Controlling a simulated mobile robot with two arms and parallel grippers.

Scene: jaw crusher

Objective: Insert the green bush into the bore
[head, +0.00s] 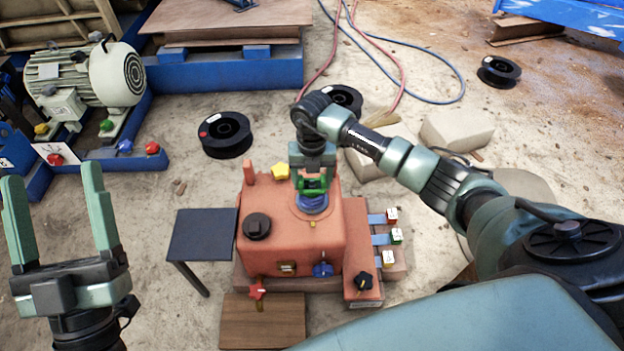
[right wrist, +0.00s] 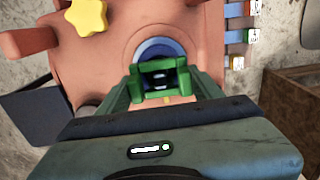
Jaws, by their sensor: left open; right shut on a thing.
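The green bush (head: 314,184) is between the fingertips of my right gripper (head: 312,179), which is shut on it. In the right wrist view the bright green piece (right wrist: 158,68) spans the gap between the fingers. Directly under it is a blue ring (head: 313,205) on top of the orange-red housing (head: 341,180); the ring also shows in the right wrist view (right wrist: 153,46). The bore inside is mostly hidden, and I cannot tell whether the bush touches the ring. My left gripper (head: 52,180) is open and empty at the far left, well away from the housing.
A yellow knob (head: 280,171) and a black cap (head: 257,226) stand on the housing near the ring. A dark small table (head: 202,235) is left of it. Colored tagged switches (head: 391,236) stick out at right. Black spools (head: 225,134) and a motor (head: 85,78) stand behind.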

